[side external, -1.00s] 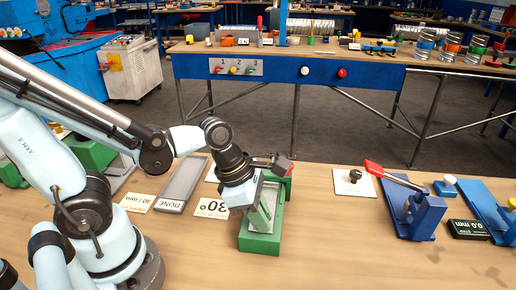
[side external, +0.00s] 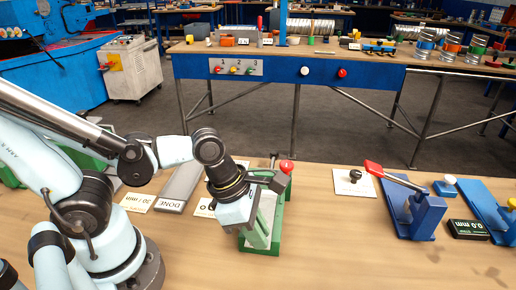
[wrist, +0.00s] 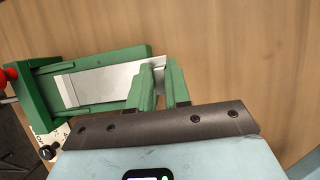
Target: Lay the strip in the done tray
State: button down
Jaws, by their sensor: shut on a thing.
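The strip (wrist: 105,84) is a flat pale metal piece in the wrist view, lying along the bed of the green fixture (wrist: 45,65). Its right end reaches my gripper's green fingers (wrist: 163,84), which are shut on it. In the side external view my gripper (side external: 245,225) is low over the green fixture (side external: 284,205) and hides much of it. I cannot tell whether the strip is clear of the bed. The grey done tray (side external: 184,180), labelled DONE, lies flat to the left of my gripper with no strip visible in it.
A red knob (side external: 287,166) stands at the fixture's far end. Flat printed cards (side external: 138,202) lie by the tray. To the right are a white plate with a black knob (side external: 354,178) and a blue fixture with a red-handled lever (side external: 412,205).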

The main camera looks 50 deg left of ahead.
jog(key=shift+r, duration=0.1)
jog(key=shift+r, duration=3.4)
jog(key=w+a+f, duration=0.1)
jog(key=a+f, duration=0.1)
jog(key=a, duration=1.4)
jog(key=s+a+f, duration=0.2)
jog(key=s+a, duration=0.5)
jog(key=a, duration=0.5)
jog(key=shift+s+d+f, duration=0.1)
jog(key=shift+f, duration=3.65)
jog(key=c, duration=0.9)
grip_release()
jog(key=shift+s+d, duration=0.1)
